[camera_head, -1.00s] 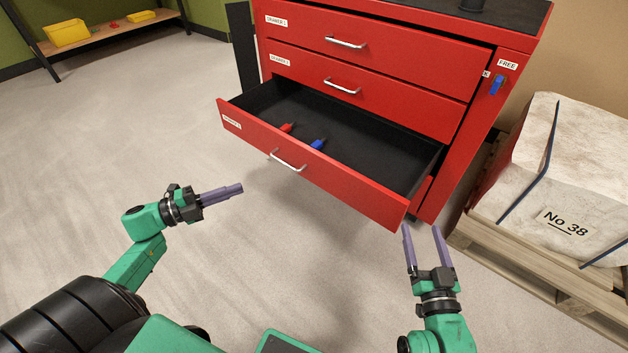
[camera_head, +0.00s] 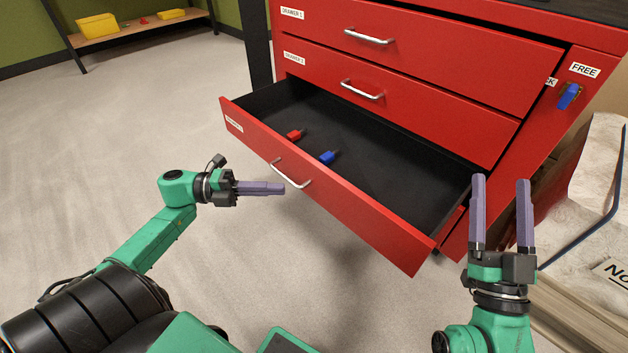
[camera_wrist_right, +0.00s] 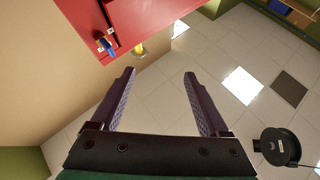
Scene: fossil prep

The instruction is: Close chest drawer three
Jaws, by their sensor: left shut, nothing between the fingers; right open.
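The red chest (camera_head: 440,75) stands ahead with drawer three (camera_head: 330,195) pulled out. Its black inside shows, holding a red item (camera_head: 294,135) and a blue item (camera_head: 327,157). The drawer's silver handle (camera_head: 290,174) is on its front panel. My left gripper (camera_head: 283,188) is shut and empty, its fingertips just in front of the handle in the picture; I cannot tell whether they touch. My right gripper (camera_head: 500,180) is open and empty, right of the drawer's right front corner. Its fingers also show in the right wrist view (camera_wrist_right: 158,78).
Drawers one (camera_head: 400,50) and two (camera_head: 400,95) are shut. A blue lever (camera_head: 568,96) sits by the FREE label on the chest's side. A pale block (camera_head: 590,210) on a wooden pallet (camera_head: 575,315) stands at right. Open floor (camera_head: 130,130) lies at left.

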